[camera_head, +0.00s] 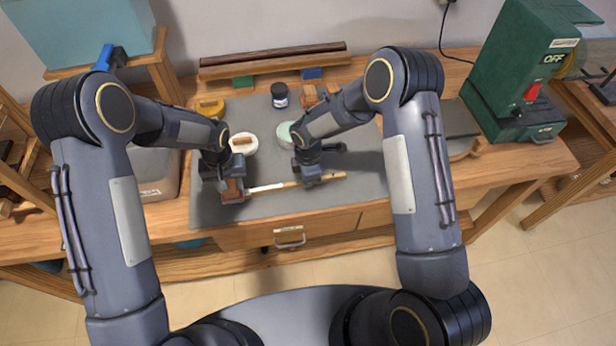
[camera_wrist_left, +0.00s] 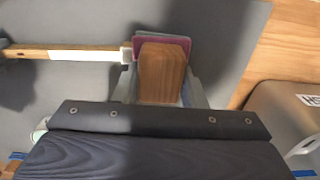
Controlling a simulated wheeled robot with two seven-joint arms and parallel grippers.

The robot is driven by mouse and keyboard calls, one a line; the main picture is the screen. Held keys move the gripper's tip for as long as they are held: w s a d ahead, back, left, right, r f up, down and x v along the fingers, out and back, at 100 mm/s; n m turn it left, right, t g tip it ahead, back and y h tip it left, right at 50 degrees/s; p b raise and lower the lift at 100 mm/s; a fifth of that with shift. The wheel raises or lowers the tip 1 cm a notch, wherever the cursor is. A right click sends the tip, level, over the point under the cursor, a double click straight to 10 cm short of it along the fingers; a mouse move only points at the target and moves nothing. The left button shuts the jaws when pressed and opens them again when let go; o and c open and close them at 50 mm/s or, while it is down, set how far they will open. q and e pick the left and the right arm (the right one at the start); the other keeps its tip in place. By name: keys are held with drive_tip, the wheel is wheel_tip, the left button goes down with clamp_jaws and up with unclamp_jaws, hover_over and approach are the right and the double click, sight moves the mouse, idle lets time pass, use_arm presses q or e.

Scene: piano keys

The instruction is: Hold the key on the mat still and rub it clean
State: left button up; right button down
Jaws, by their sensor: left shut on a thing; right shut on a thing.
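The key (camera_head: 268,187), a long wooden stick with a white face at its left end, lies across the grey mat (camera_head: 365,184). My right gripper (camera_head: 312,177) is shut on its wooden part, right of the white face. My left gripper (camera_head: 232,188) is shut on a wooden block with a pinkish-red pad (camera_head: 233,196), at the key's white end. In the left wrist view the wooden block (camera_wrist_left: 163,72) sits between the fingers. The key's white face (camera_wrist_left: 85,54) reaches up to the block's side; whether they touch is unclear.
Behind the grippers stand a white round dish (camera_head: 244,144), a pale green round dish (camera_head: 285,133), a dark jar (camera_head: 280,95) and a yellow item (camera_head: 209,108). A green machine (camera_head: 522,75) stands at the right. A grey bin (camera_head: 157,178) is left of the mat.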

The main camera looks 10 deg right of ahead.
use_arm(q)
drive_tip(key=shift+d, duration=2.55)
